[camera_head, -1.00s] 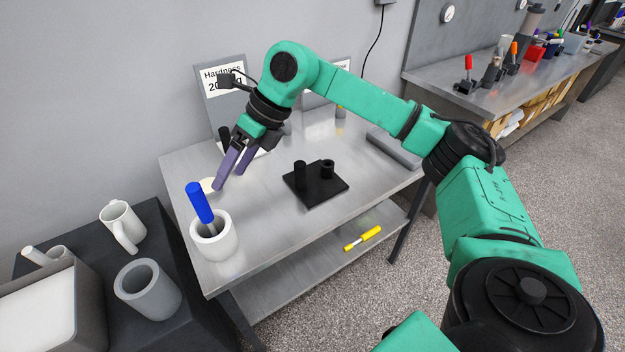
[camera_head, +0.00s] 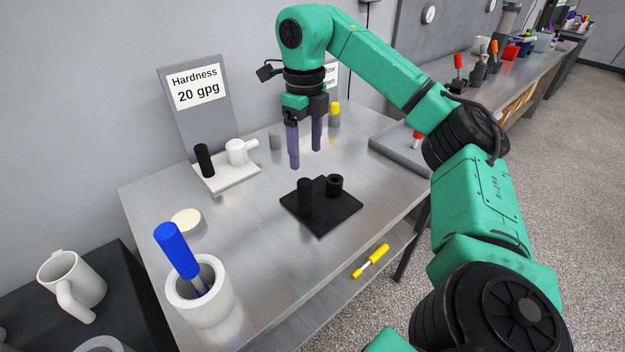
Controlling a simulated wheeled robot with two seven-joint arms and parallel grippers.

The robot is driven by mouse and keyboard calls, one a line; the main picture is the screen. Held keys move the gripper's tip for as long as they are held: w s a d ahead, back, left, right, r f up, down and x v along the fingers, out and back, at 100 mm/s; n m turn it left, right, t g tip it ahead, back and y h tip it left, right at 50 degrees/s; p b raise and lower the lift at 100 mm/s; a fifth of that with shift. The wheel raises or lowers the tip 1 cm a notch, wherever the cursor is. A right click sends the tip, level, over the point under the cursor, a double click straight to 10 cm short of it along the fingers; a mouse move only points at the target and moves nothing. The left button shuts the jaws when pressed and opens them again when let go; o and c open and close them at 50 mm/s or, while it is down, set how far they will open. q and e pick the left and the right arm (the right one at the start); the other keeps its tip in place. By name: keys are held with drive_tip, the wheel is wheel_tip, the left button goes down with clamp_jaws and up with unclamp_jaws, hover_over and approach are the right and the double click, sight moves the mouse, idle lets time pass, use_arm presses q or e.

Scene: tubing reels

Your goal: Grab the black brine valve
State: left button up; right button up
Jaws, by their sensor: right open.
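A black square plate (camera_head: 338,217) lies in the middle of the metal table, with a taller black cylinder (camera_head: 305,197) and a shorter hollow black one (camera_head: 335,185) standing on it. A white plate (camera_head: 228,183) further back carries another black cylinder (camera_head: 204,160) and a white fitting (camera_head: 237,151). I cannot tell which black part is the brine valve. My right gripper (camera_head: 305,157) is open and empty, its purple fingers pointing down, above and slightly behind the black plate, apart from it. My left gripper is not in view.
A white cup (camera_head: 183,308) with a blue-handled tool (camera_head: 177,250) stands at the table's front left. A sign reading "Hardness 20 gpg" (camera_head: 196,88) stands behind. A yellow screwdriver (camera_head: 371,261) lies on the lower shelf. A grey tray (camera_head: 385,150) sits at the right.

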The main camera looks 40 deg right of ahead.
drive_tip(key=b, duration=0.3)
hover_over(305, 194)
drive_tip(key=f, duration=0.5)
drive_tip(key=shift+w+d+f, duration=0.25)
drive_tip(key=shift+w+d, duration=0.05)
drive_tip(key=shift+d, duration=0.1)
drive_tip(key=f, duration=0.3)
drive_tip(key=f+p, duration=0.1)
drive_tip(key=f, duration=0.1)
drive_tip(key=w+f+p, duration=0.1)
drive_tip(key=f, duration=0.2)
drive_tip(key=shift+d+f, duration=0.2)
drive_tip(key=shift+f, duration=0.15)
drive_tip(key=shift+s+r, duration=0.1)
clamp_jaws()
